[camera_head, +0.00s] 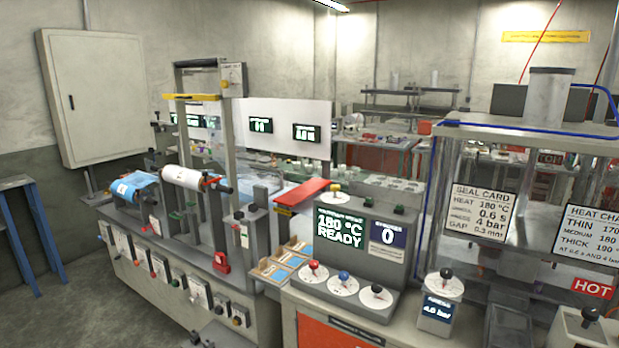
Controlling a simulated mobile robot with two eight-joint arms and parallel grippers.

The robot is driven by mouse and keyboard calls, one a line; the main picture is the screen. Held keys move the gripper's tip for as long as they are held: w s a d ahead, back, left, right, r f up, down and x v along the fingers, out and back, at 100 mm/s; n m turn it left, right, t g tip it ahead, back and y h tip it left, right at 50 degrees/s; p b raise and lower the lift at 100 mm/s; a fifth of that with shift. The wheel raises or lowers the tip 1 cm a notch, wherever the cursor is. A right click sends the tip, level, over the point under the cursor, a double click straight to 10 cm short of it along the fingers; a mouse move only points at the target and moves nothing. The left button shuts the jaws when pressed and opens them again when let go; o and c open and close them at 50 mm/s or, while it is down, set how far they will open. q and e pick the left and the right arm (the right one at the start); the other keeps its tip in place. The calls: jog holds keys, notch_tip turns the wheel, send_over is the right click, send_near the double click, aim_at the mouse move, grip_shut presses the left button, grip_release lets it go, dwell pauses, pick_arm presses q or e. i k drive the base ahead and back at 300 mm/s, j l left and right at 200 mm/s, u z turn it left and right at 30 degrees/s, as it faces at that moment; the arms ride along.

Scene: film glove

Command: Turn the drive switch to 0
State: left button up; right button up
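No label that reads "drive" is legible, so I cannot tell which control is the drive switch. The grey console (345,245) shows "180 °C READY" on one display (340,232) and "0" on another (387,237). Below are dials with a red knob (314,267), a blue knob (344,276) and a black knob (377,290). Neither gripper is in view.
A press with a seal card (480,212) stands on the right, with a "4.0 bar" gauge box (437,310) in front. A white roll (185,177) and a blue film roll (135,186) sit on the film machine. Bare floor (70,315) lies at lower left.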

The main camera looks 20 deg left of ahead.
aim_at(335, 188)
jog(key=i+j+u, duration=0.45)
jog(key=i+j, duration=0.35)
jog(key=j, duration=0.1)
